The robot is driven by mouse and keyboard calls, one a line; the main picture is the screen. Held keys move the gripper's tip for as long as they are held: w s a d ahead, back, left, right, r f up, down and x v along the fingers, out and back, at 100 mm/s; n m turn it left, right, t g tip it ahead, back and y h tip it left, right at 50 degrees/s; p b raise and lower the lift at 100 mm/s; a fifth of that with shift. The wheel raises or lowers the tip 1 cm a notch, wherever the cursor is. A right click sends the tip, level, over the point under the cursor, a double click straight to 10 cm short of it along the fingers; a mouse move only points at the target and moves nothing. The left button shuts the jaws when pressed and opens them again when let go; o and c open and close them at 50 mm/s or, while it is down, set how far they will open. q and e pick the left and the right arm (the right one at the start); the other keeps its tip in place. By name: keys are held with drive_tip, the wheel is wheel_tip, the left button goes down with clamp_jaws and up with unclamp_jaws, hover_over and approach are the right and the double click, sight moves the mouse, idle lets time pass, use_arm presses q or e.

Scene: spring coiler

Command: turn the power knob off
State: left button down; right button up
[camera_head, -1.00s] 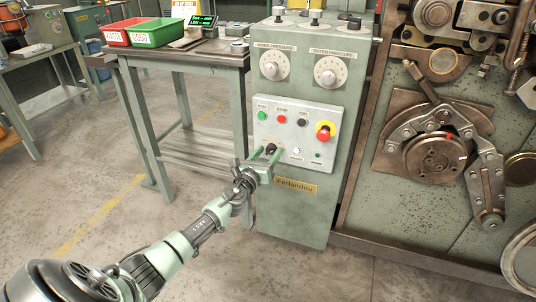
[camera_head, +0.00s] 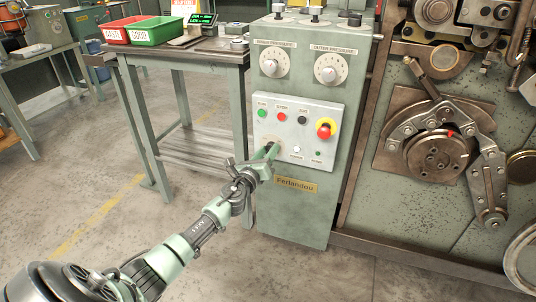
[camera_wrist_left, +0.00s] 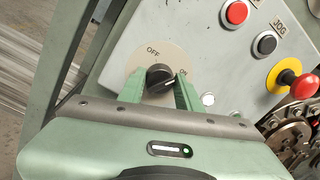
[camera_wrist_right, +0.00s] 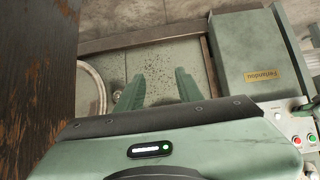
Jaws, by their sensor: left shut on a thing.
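The power knob (camera_wrist_left: 160,78) is a black knob on a round beige plate marked OFF and ON, low on the grey control panel (camera_head: 295,128). In the left wrist view it sits between the two green fingers of my left gripper (camera_wrist_left: 159,88), which is shut on it. In the head view my left gripper (camera_head: 270,152) reaches the panel's lower left corner and mostly hides the knob. The knob's exact angle is hard to tell. My right gripper (camera_wrist_right: 160,88) is open and empty in the right wrist view, and is outside the head view.
A red emergency button (camera_head: 324,131) on yellow, a green button (camera_head: 262,113), a red stop button (camera_head: 282,117) and a black jog button (camera_head: 302,119) are close above the knob. A bench (camera_head: 180,62) stands left. The coiler machine (camera_head: 433,150) is right.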

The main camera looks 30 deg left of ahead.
use_arm(q)
drive_tip(key=n, duration=0.5)
drive_tip(key=n+y+b, duration=0.1)
drive_tip(key=n, duration=0.4)
drive_tip(key=n+b, duration=0.1)
drive_tip(key=n, duration=0.5)
drive_tip(key=shift+f, duration=0.25)
use_arm(e)
drive_tip(key=w+a+r+t+y, duration=0.2)
drive_tip(key=w+r+t, duration=0.4)
drive_tip(key=r, duration=0.4)
drive_tip(key=shift+a+t, duration=0.3)
drive_tip(key=shift+a, duration=0.1)
drive_tip(key=shift+s+f, duration=0.1)
use_arm(q)
drive_tip(key=c, duration=1)
unclamp_jaws()
